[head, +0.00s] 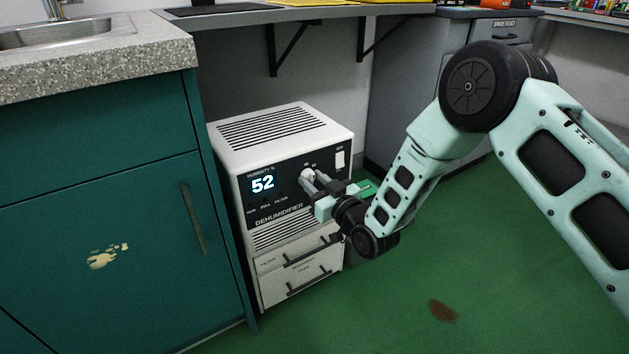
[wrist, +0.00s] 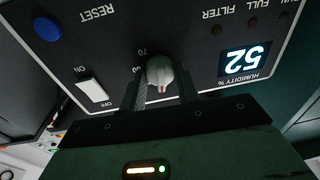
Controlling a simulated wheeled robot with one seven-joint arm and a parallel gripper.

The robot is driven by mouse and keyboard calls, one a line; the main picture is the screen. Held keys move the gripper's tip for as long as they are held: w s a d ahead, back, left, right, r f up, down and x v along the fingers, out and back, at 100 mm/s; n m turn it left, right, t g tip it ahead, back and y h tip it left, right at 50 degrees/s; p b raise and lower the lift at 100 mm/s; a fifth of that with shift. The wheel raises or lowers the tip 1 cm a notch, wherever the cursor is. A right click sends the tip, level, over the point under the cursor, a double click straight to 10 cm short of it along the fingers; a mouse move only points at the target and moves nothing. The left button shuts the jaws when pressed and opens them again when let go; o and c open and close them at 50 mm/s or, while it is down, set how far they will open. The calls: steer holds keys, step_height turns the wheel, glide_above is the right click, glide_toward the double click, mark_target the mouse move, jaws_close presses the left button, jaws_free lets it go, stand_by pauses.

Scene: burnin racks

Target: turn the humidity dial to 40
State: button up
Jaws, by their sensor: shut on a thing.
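The humidity dial is a small pale knob (head: 307,174) on the dark front panel of the white dehumidifier (head: 282,133). In the wrist view, which looks upside down, the dial (wrist: 160,70) shows a red pointer mark and the number 70 beside it; other numbers are partly hidden. The display (head: 263,184) reads 52, and it also reads 52 in the wrist view (wrist: 245,60). My gripper (head: 312,184) is at the panel, its two fingers on either side of the dial, shut on it. The fingers hide part of the dial's scale.
A white on/off switch (wrist: 91,91) and a blue reset button (wrist: 47,29) are on the same panel. Two drawers with dark handles (head: 310,250) are below. A teal cabinet (head: 110,200) stands close at the left. The green floor (head: 420,290) in front is mostly clear.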

steer(key=shift+n, duration=1)
steer(key=o, duration=1)
steer(key=shift+c, duration=0.2)
steer(key=p+v, duration=0.4)
steer(key=v, duration=1.3)
steer(key=shift+d, duration=0.2)
steer(key=shift+s, duration=0.1)
